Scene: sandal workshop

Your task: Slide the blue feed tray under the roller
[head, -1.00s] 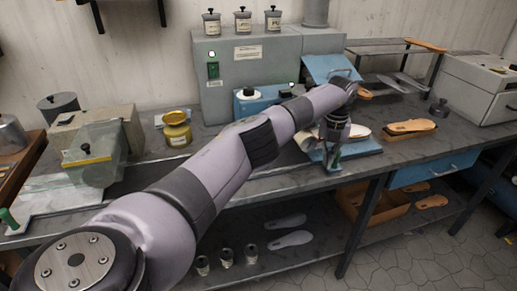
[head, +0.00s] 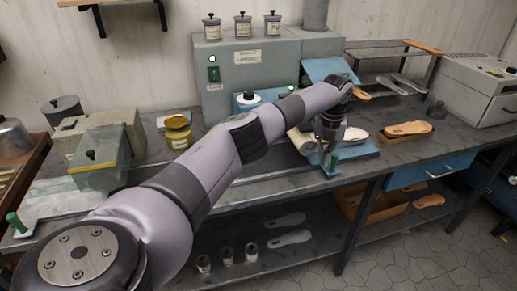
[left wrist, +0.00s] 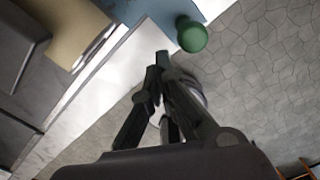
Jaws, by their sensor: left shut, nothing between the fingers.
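The blue feed tray (head: 366,152) lies flat at the front of the bench, with a pale sandal-shaped piece (head: 354,135) on or just behind it. A green knob (head: 334,160) stands at its front edge; the tray (left wrist: 172,12) and knob (left wrist: 191,35) also show in the left wrist view. The cream roller (head: 299,139) is just left of the tray, partly hidden by my arm. My left gripper (head: 327,167) is shut and empty, fingers down at the bench's front edge, close beside the knob. Whether they touch it is unclear. My right gripper is out of view.
A grey machine cabinet (head: 245,75) stands behind the roller. A yellow jar (head: 178,131) and a clear-guarded machine (head: 98,155) are to the left. A tan sandal (head: 404,130) on a block sits right of the tray. A lower shelf (head: 305,260) holds soles and small jars.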

